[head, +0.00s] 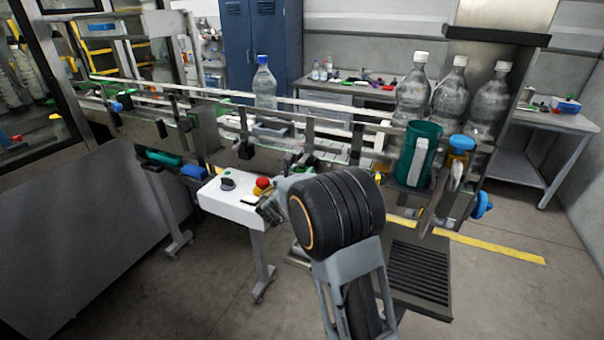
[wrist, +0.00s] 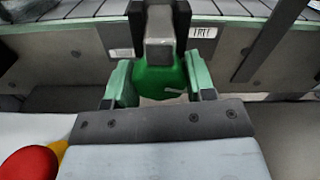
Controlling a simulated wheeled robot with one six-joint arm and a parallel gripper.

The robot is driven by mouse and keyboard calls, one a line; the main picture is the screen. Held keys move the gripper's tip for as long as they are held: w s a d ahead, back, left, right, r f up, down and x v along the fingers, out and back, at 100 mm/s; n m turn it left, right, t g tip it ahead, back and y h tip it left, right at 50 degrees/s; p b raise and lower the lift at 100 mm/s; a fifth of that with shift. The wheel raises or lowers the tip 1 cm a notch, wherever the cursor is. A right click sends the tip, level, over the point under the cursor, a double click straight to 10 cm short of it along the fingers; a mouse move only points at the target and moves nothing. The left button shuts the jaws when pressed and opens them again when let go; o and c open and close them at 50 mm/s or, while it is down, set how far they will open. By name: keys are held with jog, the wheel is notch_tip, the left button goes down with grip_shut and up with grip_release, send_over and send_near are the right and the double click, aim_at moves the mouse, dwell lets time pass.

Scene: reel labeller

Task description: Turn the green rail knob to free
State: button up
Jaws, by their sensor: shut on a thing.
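The green rail knob (wrist: 155,82) shows in the middle of the wrist view, below a grey bracket (wrist: 160,35) on the conveyor's side. My gripper (wrist: 158,88) has one pale green finger on each side of the knob and is shut on it. A small white mark shows on the knob's lower right. A label reading FREE (wrist: 204,32) is at the upper right of the knob. Another small label (wrist: 121,53) is at its left, too small to read. In the head view my wrist hides the knob.
A white control box (head: 232,203) with a red button (head: 262,186) stands left of my gripper, close below the conveyor. The conveyor (head: 210,125) runs across, carrying a blue-capped bottle (head: 264,85). Several large bottles (head: 452,95) and a teal holder (head: 430,135) are at the right.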

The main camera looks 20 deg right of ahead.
jog(key=o, duration=0.9)
jog(key=b+v, duration=0.2)
jog(key=v, duration=1.1)
jog(key=shift+s+a, duration=0.25)
jog(key=shift+a, duration=0.1)
